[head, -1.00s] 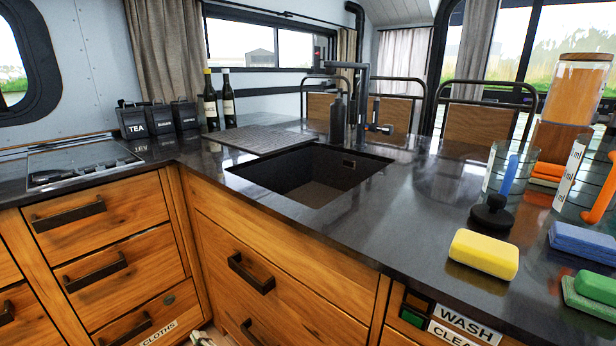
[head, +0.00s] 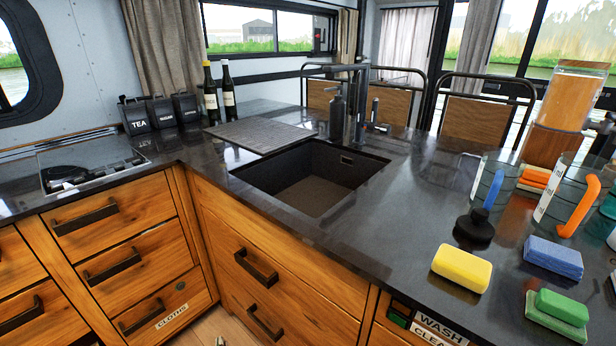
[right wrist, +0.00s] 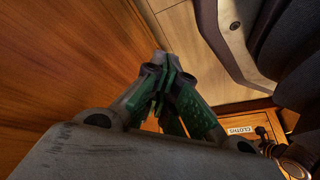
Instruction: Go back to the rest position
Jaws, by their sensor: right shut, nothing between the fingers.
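My right gripper (right wrist: 168,80) shows in the right wrist view, with its green fingers together and nothing between them. It is low down, near a wooden cabinet front (right wrist: 70,60) and above the wood-look floor (right wrist: 195,35). A drawer labelled "CLOTHS" shows at the lower right of that view; its label (right wrist: 238,130) is partly seen. In the head view, neither gripper can be made out clearly. My left gripper is not in view.
The dark counter (head: 400,235) has a sink (head: 310,180). At its right are a yellow sponge (head: 461,268), a blue sponge (head: 553,257), green sponges (head: 562,307) and a black-knobbed item (head: 474,227). Drawers (head: 115,260) below look shut.

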